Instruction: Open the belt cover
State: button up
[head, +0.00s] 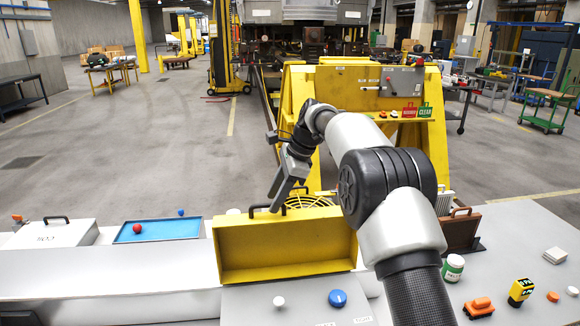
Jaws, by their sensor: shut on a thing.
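The yellow belt cover (285,250) is in the lower middle of the head view. It looks like a shallow box stood up on its long edge, with its hollow side facing me. A black handle (252,209) shows at its top edge. My gripper (278,203) comes down from above and behind, and its fingers are shut on this handle. The exact grip is small and partly hidden. A round yellow grille (307,202) shows just behind the cover, partly hidden by the cover and my arm.
A white box (52,234) with a handle and a blue tray (158,229) with a red ball lie left. A white knob (279,301) and a blue knob (338,298) stand in front. A jar (453,268) and small items lie right. A yellow stand (350,130) rises behind.

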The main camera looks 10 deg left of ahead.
jog(key=v, duration=1.6)
jog(key=shift+s, duration=0.2)
